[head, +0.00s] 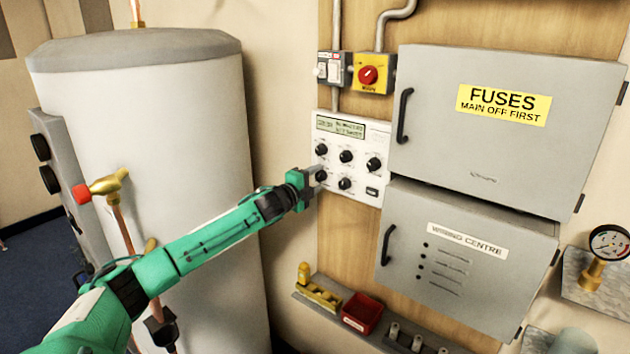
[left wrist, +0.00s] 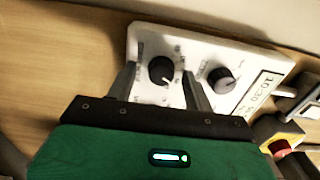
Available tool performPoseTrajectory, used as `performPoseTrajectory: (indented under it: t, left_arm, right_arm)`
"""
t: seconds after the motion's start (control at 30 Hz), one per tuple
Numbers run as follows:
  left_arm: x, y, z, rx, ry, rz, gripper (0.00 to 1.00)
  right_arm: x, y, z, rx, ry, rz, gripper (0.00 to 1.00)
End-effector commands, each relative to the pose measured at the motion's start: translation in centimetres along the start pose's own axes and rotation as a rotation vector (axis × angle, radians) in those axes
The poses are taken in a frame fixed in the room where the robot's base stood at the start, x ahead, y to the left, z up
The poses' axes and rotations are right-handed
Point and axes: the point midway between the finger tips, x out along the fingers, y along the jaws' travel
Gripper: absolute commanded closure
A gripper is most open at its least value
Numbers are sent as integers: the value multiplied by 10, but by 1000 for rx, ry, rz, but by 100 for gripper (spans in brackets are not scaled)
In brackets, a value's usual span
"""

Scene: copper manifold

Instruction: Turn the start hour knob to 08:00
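The white control panel (head: 335,124) hangs on the wooden board, with a small display (head: 340,127) above two rows of black knobs. My left gripper (head: 316,175) is at the lower-left knob (head: 322,176). In the left wrist view its two fingers stand on either side of a black knob (left wrist: 162,71) with a white pointer mark, with gaps between fingers and knob. A second knob (left wrist: 222,80) is beside it, nearer the display (left wrist: 262,95). The knob labels are too small to read, so I cannot tell which is start hour. My right gripper is not in view.
A yellow box with a red rotary switch (head: 368,75) is above the panel. Grey fuse (head: 430,150) and wiring centre (head: 400,255) cabinets stand close on the right. A large cylinder tank (head: 200,120) is to the left. A shelf with a red bin (head: 361,313) is below.

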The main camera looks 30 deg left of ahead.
Motion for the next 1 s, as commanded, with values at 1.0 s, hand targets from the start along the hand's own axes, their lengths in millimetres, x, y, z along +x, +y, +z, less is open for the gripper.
performPoseTrajectory:
  t: [1.0]
  left_arm:
    - [-97,4,1,1,-1,2,48]
  right_arm:
    - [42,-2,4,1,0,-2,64]
